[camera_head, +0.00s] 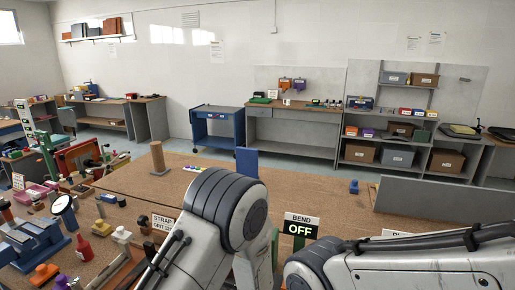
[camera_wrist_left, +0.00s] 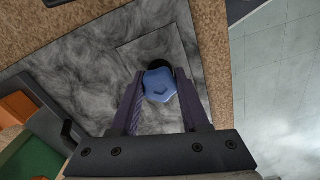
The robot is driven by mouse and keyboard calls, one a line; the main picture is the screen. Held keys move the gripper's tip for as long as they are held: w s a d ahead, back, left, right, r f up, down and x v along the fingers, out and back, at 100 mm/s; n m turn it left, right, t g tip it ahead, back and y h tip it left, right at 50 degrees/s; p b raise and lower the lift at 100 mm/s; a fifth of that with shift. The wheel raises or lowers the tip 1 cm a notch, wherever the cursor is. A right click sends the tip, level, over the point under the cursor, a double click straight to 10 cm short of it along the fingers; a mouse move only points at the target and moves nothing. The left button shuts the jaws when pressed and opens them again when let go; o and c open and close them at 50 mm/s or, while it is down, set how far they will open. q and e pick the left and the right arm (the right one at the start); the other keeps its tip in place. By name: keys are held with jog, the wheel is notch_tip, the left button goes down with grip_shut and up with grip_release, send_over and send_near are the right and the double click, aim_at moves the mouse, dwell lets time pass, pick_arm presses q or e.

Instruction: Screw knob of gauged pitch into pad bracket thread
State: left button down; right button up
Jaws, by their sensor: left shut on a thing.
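In the left wrist view a blue lobed knob (camera_wrist_left: 160,88) sits between the two dark purple fingers of my left gripper (camera_wrist_left: 159,82), which is shut on it. A black round part (camera_wrist_left: 157,64) shows just behind the knob; I cannot tell whether they touch or whether it is the bracket thread. Behind them is a dark grey, mottled flat surface (camera_wrist_left: 100,60). The knob's stud is hidden. In the head view my left arm fills the front middle and its gripper is hidden. My right arm reaches in at the right, with its gripper out of view.
The bench at left in the head view is crowded with tools, including a round gauge (camera_head: 62,204) and a red bottle (camera_head: 83,248). A sign reading BEND OFF (camera_head: 300,228) stands between my arms. A small blue object (camera_head: 354,186) lies on the bench behind. Floor (camera_wrist_left: 280,75) shows beyond the bench edge.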

pick_arm(q)
jog(key=shift+m, duration=0.7)
jog(key=c, duration=0.8)
grip_release()
jog(key=shift+m, duration=0.6)
jog(key=o, duration=0.5)
notch_tip(320, 180, up, 10)
jog(key=shift+r+b, duration=0.1)
jog(key=shift+b, duration=0.75)
jog(key=s+a+r+m, duration=0.1)
jog(key=s+r+m, duration=0.3)
jog(key=s+m, duration=0.1)
jog(key=s+a+r+m+b, duration=0.1)
jog(key=s+a+r+m, duration=0.1)
jog(key=s+r+m, duration=0.2)
jog(key=s+a+r+m+h, duration=0.1)
jog(key=s+r+m, duration=0.4)
jog(key=m, duration=0.2)
jog(key=shift+s+a, duration=0.4)
